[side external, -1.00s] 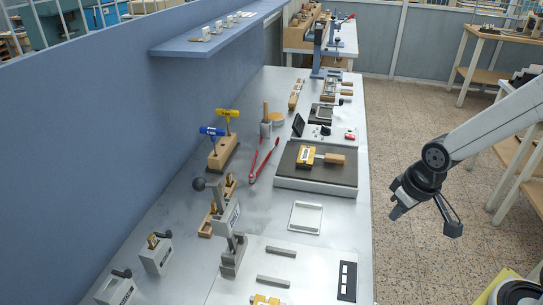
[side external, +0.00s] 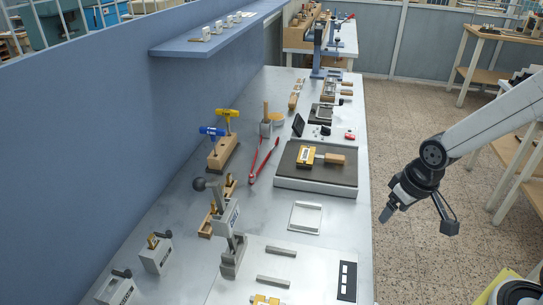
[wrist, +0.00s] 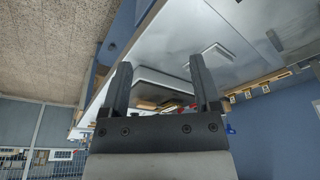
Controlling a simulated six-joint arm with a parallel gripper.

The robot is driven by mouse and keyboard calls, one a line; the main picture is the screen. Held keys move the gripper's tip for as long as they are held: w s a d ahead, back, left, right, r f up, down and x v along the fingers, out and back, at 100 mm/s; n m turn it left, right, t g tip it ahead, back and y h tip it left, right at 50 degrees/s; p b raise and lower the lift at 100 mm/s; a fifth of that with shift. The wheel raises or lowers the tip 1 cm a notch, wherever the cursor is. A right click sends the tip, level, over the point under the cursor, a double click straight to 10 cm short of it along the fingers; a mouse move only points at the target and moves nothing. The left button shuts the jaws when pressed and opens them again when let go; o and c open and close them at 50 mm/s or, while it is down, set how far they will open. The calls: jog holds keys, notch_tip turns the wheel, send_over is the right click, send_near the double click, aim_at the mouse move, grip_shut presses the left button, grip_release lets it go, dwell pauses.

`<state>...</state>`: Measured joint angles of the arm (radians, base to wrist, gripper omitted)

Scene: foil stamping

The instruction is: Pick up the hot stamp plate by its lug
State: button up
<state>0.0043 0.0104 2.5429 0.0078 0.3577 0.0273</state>
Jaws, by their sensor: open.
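The stamp plate (side external: 306,155) is a small brass-yellow block lying flat on the dark top of a hotplate (side external: 340,178). A light wooden piece (side external: 335,159) sticks out from its right side; I cannot tell whether this is the lug. My gripper (side external: 386,215) is off the bench's right edge, over the floor, to the right of and nearer the camera than the hotplate. It is open and empty. In the wrist view my two dark fingers (wrist: 158,65) stand apart, with the bench beyond them. The stamp plate is not clear in that view.
On the bench (side external: 265,200) lie red tongs (side external: 263,160), a wooden block (side external: 222,154) with blue and yellow T-handled tools, a grey lever press (side external: 232,235) and a shallow white tray (side external: 305,217). A blue wall (side external: 120,150) with a shelf (side external: 215,38) bounds the left.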

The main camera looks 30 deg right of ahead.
jog(key=w+d+r+m+y, duration=0.1)
jog(key=w+d+m, duration=0.3)
jog(key=w+m, duration=0.9)
jog(key=m+y, duration=0.2)
jog(key=m, duration=1.1)
send_near(331, 156)
jog(key=shift+s+a+f+t, duration=0.15)
jog(key=shift+s+f, duration=0.05)
jog(key=shift+f, duration=0.15)
jog(key=shift+s+a+f+t, duration=0.15)
jog(key=shift+s+a+f, duration=0.05)
jog(key=shift+f, duration=0.15)
jog(key=shift+w+d+m, duration=0.25)
jog(key=shift+w+m, duration=0.05)
jog(key=shift+w, duration=0.1)
jog(key=shift+x, duration=1.3)
jog(key=shift+x, duration=2.6)
grip_shut()
